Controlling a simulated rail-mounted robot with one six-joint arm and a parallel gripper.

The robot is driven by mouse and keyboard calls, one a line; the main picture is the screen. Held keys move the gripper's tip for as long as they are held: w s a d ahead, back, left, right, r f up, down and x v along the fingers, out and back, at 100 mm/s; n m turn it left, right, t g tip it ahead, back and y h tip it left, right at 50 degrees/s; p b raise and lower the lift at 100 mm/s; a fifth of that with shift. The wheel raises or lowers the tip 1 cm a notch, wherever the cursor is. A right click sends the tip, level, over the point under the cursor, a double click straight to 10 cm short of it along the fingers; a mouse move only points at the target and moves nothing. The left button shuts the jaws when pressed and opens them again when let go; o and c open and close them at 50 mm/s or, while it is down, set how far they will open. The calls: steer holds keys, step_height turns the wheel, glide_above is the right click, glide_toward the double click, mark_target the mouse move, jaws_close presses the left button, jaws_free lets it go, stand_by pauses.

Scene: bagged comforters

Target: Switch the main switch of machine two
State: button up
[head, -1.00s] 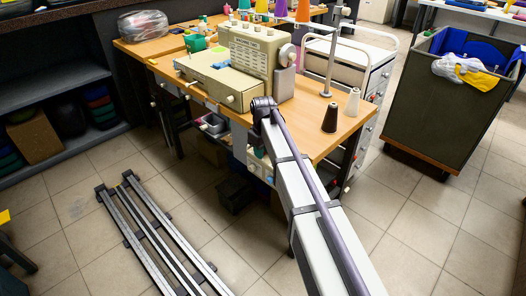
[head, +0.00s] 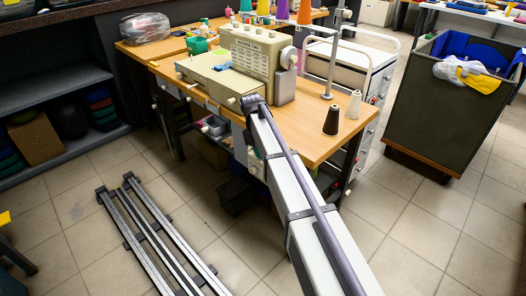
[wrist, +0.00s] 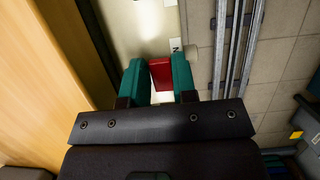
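The beige sewing machine (head: 250,52) stands on the wooden table (head: 318,140); the printed label on its front is too small to read surely. In the wrist view a red switch-like block (wrist: 161,73) sits on a pale panel (wrist: 138,28) beside the table edge. My gripper (wrist: 160,72) has two teal fingers spread apart, one on each side of the red block. The gap on each side looks very small, and I cannot tell whether they touch it. In the head view my gripper is hidden behind my arm, near the table's front edge.
Two thread cones, one black (head: 331,118) and one white (head: 354,104), stand on the table's right part. A dark bin (head: 440,115) with cloth stands at the right. Floor rails (head: 160,240) lie at the lower left. Open tiled floor lies between.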

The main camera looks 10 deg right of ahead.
steer(key=o, duration=0.4)
steer(key=p+v, duration=1)
steer(key=shift+r, duration=0.35)
steer(key=shift+a, duration=0.1)
steer(key=s+d+r+m+t+p, duration=0.1)
steer(key=s+d+r+m+p, duration=0.1)
steer(key=s, duration=0.8)
steer(key=s+d+r+m+t+y+p, duration=0.1)
steer(key=s+r+p, duration=0.3)
steer(key=s, duration=0.5)
steer(key=s+d+r+m+y+p, duration=0.1)
steer(key=s+d+r+m+p, duration=0.2)
steer(key=s, duration=0.7)
steer(key=shift+s+d+r+m+t+p, duration=0.2)
steer(key=shift+s+m+t+p, duration=0.2)
steer(key=shift+m+p, duration=0.3)
